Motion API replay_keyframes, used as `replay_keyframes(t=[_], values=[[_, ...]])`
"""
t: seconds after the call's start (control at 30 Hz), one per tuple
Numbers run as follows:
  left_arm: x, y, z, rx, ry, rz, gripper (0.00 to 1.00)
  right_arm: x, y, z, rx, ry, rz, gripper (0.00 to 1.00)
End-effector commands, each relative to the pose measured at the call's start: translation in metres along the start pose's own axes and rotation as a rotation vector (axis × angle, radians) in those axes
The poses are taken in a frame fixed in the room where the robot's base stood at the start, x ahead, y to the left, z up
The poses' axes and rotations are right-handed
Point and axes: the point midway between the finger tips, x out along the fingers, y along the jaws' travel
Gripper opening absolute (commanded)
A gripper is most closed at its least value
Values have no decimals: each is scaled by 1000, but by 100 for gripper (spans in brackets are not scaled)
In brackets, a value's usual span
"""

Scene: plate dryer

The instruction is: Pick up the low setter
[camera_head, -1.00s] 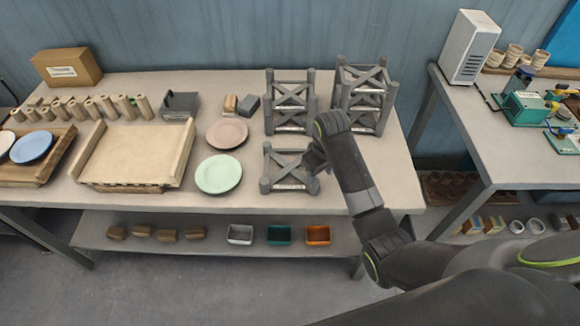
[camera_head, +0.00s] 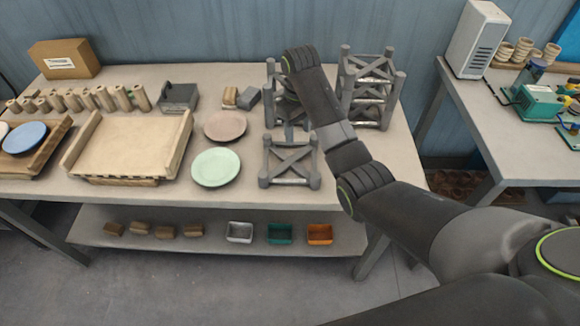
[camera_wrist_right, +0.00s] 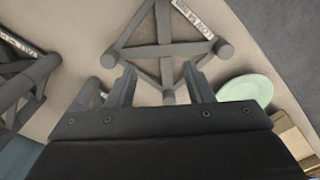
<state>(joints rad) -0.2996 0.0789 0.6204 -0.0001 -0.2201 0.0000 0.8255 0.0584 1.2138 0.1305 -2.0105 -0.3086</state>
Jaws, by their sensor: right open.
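The low setter (camera_head: 291,163) is a short dark grey frame with corner posts and crossed braces. It stands upright near the table's front edge, right of the green plate. In the right wrist view, the low setter (camera_wrist_right: 165,50) lies beyond the fingers, with a white label on one bar. My right gripper (camera_wrist_right: 158,85) is open, its two fingers spread apart with nothing held. In the head view it is at the back side of the low setter, partly hidden by my wrist. I cannot tell whether the fingers touch the setter. My left gripper is not in view.
A taller setter stack (camera_head: 369,88) stands behind to the right. Another (camera_head: 272,88) is mostly hidden by my arm. A green plate (camera_head: 216,168) and a pinkish plate (camera_head: 225,126) lie to the left. Bare tabletop (camera_head: 370,165) lies right of the low setter.

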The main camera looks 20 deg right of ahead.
Motion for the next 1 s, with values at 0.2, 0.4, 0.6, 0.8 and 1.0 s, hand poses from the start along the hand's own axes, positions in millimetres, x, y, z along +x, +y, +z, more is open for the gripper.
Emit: replay_keyframes(t=[0.2, 0.4, 0.6, 0.8, 1.0], values=[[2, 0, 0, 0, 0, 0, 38, 44, -1, 1, -1, -4, -4, 47], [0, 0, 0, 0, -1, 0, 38, 71, -1, 0, 0, -2, 0, 47], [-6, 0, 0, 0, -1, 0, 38, 85, -4, 2, 0, -2, -2, 47], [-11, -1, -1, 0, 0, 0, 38, 116, -9, 4, 0, -3, -1, 47], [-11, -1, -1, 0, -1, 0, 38, 127, -8, 4, 0, 1, 1, 47]])
